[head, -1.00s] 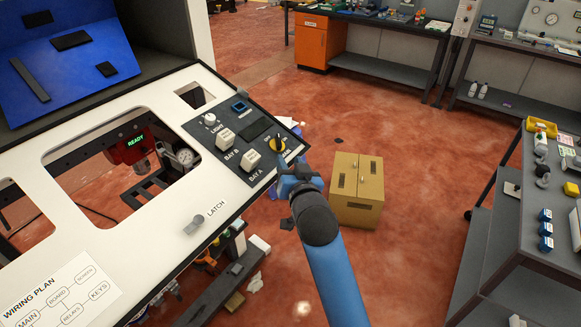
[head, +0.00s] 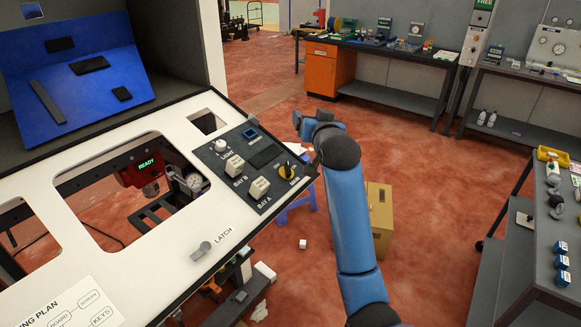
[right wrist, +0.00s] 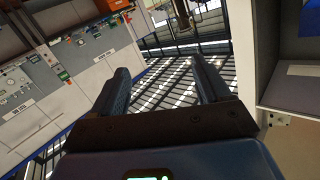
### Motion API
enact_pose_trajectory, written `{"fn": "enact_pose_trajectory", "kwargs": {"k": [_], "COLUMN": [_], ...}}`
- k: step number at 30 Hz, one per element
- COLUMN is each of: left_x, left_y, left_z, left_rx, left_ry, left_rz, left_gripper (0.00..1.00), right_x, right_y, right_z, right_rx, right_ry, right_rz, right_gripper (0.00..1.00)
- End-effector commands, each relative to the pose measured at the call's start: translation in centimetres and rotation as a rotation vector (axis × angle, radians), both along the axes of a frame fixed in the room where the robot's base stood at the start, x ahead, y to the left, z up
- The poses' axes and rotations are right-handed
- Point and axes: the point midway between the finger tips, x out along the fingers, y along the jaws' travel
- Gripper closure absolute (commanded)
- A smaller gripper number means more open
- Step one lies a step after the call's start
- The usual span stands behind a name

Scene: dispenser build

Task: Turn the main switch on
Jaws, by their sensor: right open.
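My left gripper is not in view.
The panel also carries the white Bay A switch (head: 259,188), the Bay B switch (head: 234,166) and the light knob (head: 221,146). A grey latch (head: 201,251) sits on the board. A cardboard box (head: 378,215) stands on the floor behind my arm. A side bench (head: 530,240) is at right.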

Motion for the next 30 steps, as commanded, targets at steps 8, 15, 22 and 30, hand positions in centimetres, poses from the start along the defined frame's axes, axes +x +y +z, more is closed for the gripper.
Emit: {"fn": "enact_pose_trajectory", "kwargs": {"k": [8,15,22,30], "left_x": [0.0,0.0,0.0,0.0], "left_y": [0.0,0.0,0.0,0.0], "left_z": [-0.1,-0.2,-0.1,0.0], "left_rx": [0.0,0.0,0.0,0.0], "left_ry": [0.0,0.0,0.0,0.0], "left_rz": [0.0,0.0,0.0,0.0], "left_gripper": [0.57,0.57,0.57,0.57], "right_x": [4.6,1.6,-2.2,-2.8], "right_y": [-0.6,0.7,1.4,1.5], "right_z": [2.5,0.0,-3.7,-4.4], "right_rx": [-0.473,-0.882,-1.095,-1.188], "right_ry": [0.283,0.415,0.38,0.312], "right_rz": [0.299,0.825,1.235,1.34], "right_gripper": [0.23,0.23,0.23,0.23]}}
